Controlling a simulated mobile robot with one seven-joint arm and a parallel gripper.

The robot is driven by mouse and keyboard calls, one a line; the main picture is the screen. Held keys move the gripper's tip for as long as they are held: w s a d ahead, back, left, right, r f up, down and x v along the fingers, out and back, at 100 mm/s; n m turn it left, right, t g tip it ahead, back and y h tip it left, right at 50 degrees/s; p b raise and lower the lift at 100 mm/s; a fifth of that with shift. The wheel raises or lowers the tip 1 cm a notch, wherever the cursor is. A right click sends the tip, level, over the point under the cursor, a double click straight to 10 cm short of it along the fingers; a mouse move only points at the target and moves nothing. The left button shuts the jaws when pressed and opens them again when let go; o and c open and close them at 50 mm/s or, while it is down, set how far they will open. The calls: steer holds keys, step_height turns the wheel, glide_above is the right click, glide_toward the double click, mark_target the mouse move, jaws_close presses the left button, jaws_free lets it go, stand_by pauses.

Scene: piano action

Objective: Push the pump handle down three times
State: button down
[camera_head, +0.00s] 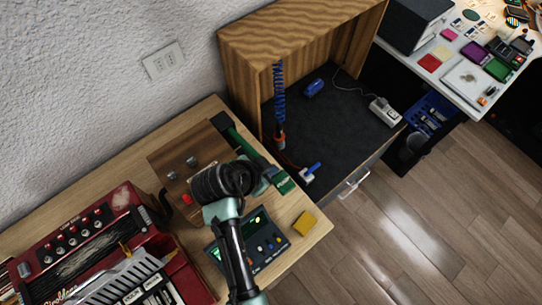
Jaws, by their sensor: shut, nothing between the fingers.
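I cannot pick out the pump handle for certain. A small white piece with a blue bar (310,171) stands near the front edge of the cabinet floor. A dark green long tool (232,130) lies at the right of the wooden box. My arm reaches in from the bottom, and my gripper (268,179) is at its end, over the green tool's lower part. The gripper is small and partly hidden by my wrist; it is shut and empty. Whether it touches the tool is unclear.
The wooden bench holds a red accordion (92,240), a wooden box (178,160) with knobs, a device with a screen (252,240) and a yellow block (304,223). A blue coiled hose (279,92) hangs in the open cabinet (240,70). The floor at right is mostly clear.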

steer(key=shift+s+d, duration=0.2)
steer(key=shift+d, duration=0.05)
stand_by(0.3)
step_height(320, 180, up, 6)
steer(key=w+a+p, duration=0.1)
steer(key=w+p, duration=0.1)
steer(key=p, duration=0.2)
steer(key=shift+a+r, duration=0.2)
steer(key=shift+a, duration=0.1)
stand_by(0.4)
steer(key=shift+w+a, duration=0.1)
steer(key=shift+w, duration=0.05)
steer(key=r+p, duration=0.1)
steer(key=w+r+p, duration=0.1)
steer(key=r, duration=0.1)
steer(key=a+r+p, duration=0.1)
steer(key=shift+w+a+r, duration=0.1)
steer(key=shift+w+r, duration=0.15)
steer(key=shift+w, duration=0.05)
stand_by(0.8)
